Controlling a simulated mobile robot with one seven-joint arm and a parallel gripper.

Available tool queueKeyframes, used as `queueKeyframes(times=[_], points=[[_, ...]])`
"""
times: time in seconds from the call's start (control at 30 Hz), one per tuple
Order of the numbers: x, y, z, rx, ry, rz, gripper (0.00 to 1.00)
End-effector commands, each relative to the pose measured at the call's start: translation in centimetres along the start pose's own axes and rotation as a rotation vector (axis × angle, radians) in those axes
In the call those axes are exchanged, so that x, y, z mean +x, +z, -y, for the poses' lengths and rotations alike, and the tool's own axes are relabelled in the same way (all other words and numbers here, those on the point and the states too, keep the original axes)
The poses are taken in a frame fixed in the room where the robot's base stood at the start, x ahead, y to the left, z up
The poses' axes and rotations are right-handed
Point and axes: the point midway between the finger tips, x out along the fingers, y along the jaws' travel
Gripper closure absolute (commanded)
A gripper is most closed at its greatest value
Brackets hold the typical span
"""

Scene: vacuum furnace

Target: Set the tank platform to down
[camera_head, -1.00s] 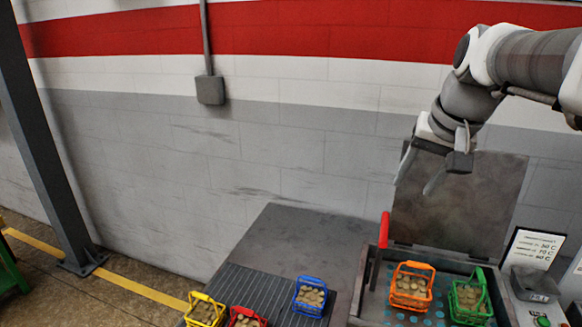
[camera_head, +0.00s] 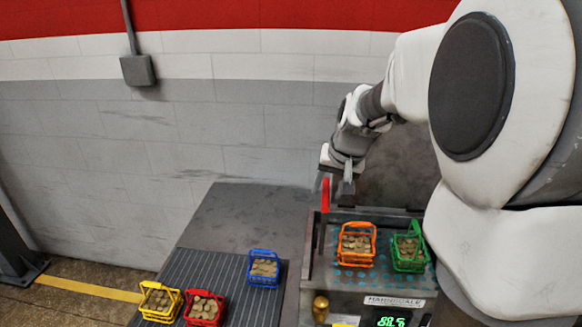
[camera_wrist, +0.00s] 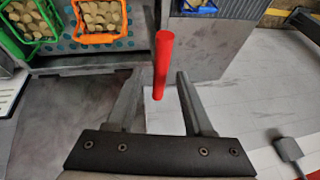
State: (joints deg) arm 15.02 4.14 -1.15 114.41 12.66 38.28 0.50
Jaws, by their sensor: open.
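The tank (camera_head: 307,272) stands right of centre in the head view, lid raised behind it. Its dotted platform (camera_head: 383,256) bears an orange basket (camera_head: 357,245) and a green basket (camera_head: 409,252), both with round pieces; it appears near the rim. A red lever handle (camera_head: 325,196) stands upright at the tank's left rear. My gripper (camera_head: 339,183) is open beside the handle's top. In the wrist view the red handle (camera_wrist: 164,62) shows between the open fingers of my gripper (camera_wrist: 158,78), apparently touching neither. The platform (camera_wrist: 62,45) also shows there. The handle's base is hidden.
Left of the tank, a ribbed grey surface (camera_head: 215,270) holds a blue basket (camera_head: 264,268), a yellow basket (camera_head: 160,300) and a red basket (camera_head: 204,307). A green display (camera_head: 391,321) is on the tank's front. The wall is close behind.

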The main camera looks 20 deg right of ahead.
Motion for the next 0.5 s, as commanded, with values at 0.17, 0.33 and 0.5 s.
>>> queueKeyframes(times=[0.17, 0.33, 0.5], points=[[0.00, 0.00, 0.01, 0.000, 0.000, 0.000, 0.48], [-0.02, -0.01, 0.01, 0.000, 0.000, 0.000, 0.79], [-0.03, -0.01, 0.01, 0.000, 0.000, 0.000, 1.00]])
